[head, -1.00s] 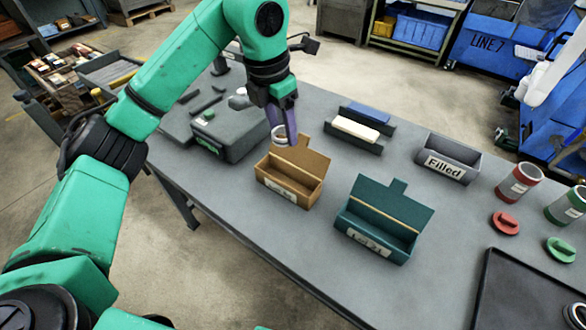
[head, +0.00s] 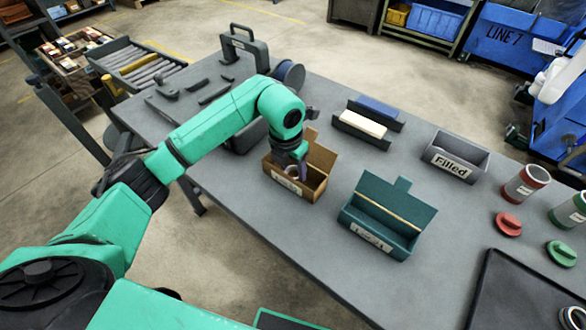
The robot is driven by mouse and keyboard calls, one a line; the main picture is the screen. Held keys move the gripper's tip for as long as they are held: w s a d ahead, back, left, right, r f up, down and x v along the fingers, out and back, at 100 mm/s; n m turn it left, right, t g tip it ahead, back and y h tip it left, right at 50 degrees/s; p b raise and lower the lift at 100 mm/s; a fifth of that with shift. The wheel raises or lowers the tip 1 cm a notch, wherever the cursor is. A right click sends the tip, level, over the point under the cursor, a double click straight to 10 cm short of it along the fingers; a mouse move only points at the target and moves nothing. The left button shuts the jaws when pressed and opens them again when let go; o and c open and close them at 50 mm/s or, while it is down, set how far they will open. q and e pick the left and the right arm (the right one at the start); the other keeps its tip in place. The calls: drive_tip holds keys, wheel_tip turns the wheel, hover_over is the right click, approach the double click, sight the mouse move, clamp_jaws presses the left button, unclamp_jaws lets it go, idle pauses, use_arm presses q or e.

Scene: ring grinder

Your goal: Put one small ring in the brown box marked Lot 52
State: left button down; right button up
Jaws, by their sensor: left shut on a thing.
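The brown box (head: 312,190) stands open on the grey table with its lid flap up; its front label is too small to read for certain. My left gripper (head: 291,165) points down at the box's opening, shut on a small pale metal ring (head: 291,170). The ring appears low at the opening, partly hidden by the fingers and box wall; I cannot tell whether it touches the bottom. A dark tray (head: 510,300) at the lower right has another ring (head: 573,318) at the picture's edge. My right gripper is out of view.
A teal box (head: 372,238) with an open lid stands right of the brown box. Behind are a holder with a white block (head: 362,123) and a grey bin marked Filled (head: 455,158). Red (head: 525,183) and green (head: 570,212) canisters stand at right, their lids in front.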

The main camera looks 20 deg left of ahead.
use_arm(q)
drive_tip(key=shift+f, duration=0.75)
drive_tip(key=shift+f, duration=0.1)
drive_tip(key=shift+c, duration=1)
unclamp_jaws()
drive_tip(key=shift+r, duration=0.3)
wheel_tip(320, 180, up, 12)
drive_tip(key=s+b, duration=0.1)
drive_tip(key=b, duration=0.1)
drive_tip(key=shift+s+a+f, duration=0.2)
drive_tip(key=shift+s+a, duration=0.15)
